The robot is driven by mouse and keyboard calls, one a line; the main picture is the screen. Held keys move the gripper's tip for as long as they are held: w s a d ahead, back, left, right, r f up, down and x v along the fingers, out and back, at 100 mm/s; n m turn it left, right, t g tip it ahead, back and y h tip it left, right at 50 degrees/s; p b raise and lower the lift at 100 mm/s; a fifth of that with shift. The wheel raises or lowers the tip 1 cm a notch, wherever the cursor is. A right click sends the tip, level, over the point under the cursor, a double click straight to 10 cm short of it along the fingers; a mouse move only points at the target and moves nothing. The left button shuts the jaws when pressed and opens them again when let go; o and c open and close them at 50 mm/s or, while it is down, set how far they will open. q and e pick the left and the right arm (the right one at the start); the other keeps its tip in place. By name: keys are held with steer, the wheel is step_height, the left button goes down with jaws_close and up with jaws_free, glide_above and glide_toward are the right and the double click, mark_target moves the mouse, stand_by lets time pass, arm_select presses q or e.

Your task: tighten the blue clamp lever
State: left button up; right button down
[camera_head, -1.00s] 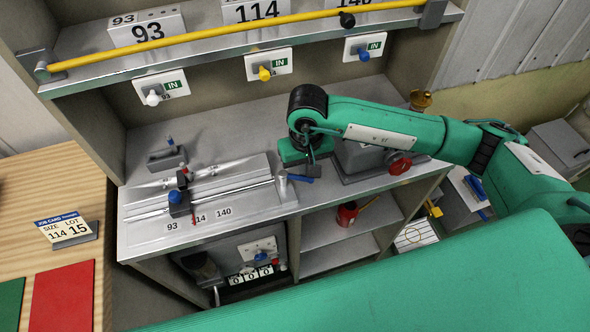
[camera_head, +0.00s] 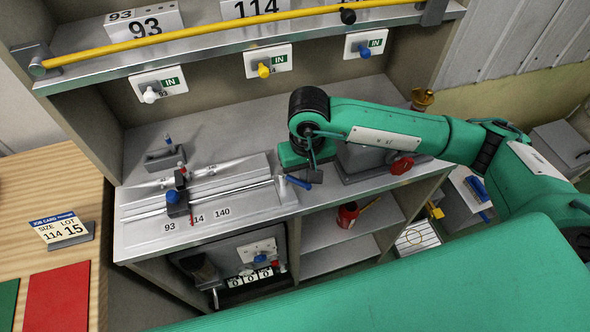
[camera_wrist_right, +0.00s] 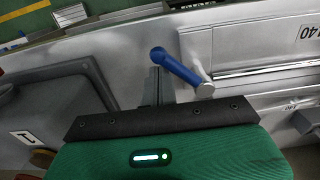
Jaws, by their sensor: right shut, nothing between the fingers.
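The blue clamp lever (camera_head: 300,183) sits at the right end of the metal rail fixture (camera_head: 245,205) on the bench. In the right wrist view the lever (camera_wrist_right: 180,68) slants from its blue free end down to a silver pivot end. My right gripper (camera_head: 315,176) is shut and empty, with its fingers pointing down close beside the lever. In the right wrist view the fingers (camera_wrist_right: 158,86) are just below the lever's blue end; I cannot tell whether they touch it. My left gripper is not in view.
A blue-topped slider (camera_head: 177,203) stands on the rail by the labels 93, 114 and 140. A grey block with a red knob (camera_head: 401,165) stands right of the gripper. A shelf with a yellow bar (camera_head: 215,35) is above. A job card (camera_head: 63,229) reads size 114, lot 15.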

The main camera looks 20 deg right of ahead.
steer(key=shift+s+a, duration=0.1)
steer(key=shift+s, duration=0.15)
steer(key=shift+s+a+f+b, duration=0.1)
steer(key=shift+s+a+b, duration=0.1)
steer(key=shift+s+b, duration=0.3)
stand_by(0.3)
steer(key=shift+a, duration=0.1)
